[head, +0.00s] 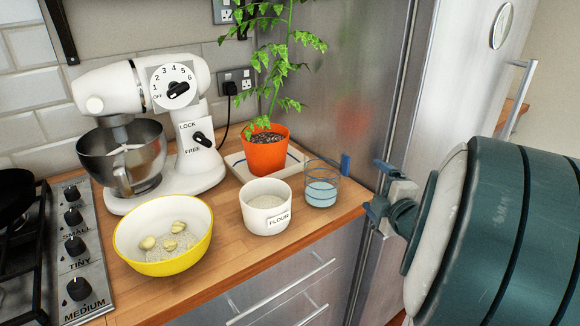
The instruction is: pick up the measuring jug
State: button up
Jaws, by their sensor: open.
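The measuring jug (321,191) is a clear beaker-like vessel with blue liquid in its lower part. It stands upright near the right end of the wooden worktop, between the flour pot and the steel fridge side. A small blue piece shows at its right; I cannot tell whether it is the jug's handle. My gripper (373,188) is to the right of the jug, just past the worktop's end. Its blue fingers are spread, with nothing between them, and it is apart from the jug's body. My arm fills the right side.
A white flour pot (266,214) stands close left of the jug. An orange plant pot (265,154) on a tray is behind. A yellow bowl (162,262), a stand mixer (150,89) and a hob (75,240) are further left. The steel fridge side (335,75) bounds the right.

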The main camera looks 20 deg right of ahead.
aim_at(342, 167)
jog(key=w+n+y+p, duration=0.1)
jog(key=w+p, duration=0.1)
jog(key=p, duration=0.1)
jog(key=w+a+n+t+y+p, duration=0.1)
jog(key=w+n+p, duration=0.1)
jog(key=p, duration=0.1)
jog(key=w+a+f+n+y+p, duration=0.1)
jog(key=w+p, duration=0.1)
jog(key=p, duration=0.2)
jog(key=shift+t+y, duration=0.3)
jog(key=shift+t, duration=0.1)
jog(key=w, duration=0.1)
jog(key=w+p, duration=0.1)
jog(key=w+a, duration=0.1)
jog(key=w, duration=0.1)
jog(key=shift+a+r+p, duration=0.1)
jog(key=shift+r+p, duration=0.15)
jog(key=shift+p, duration=0.15)
jog(key=shift+w+f, duration=0.1)
jog(key=shift+w, duration=0.45)
jog(key=c, duration=1.2)
jog(key=shift+a, duration=0.1)
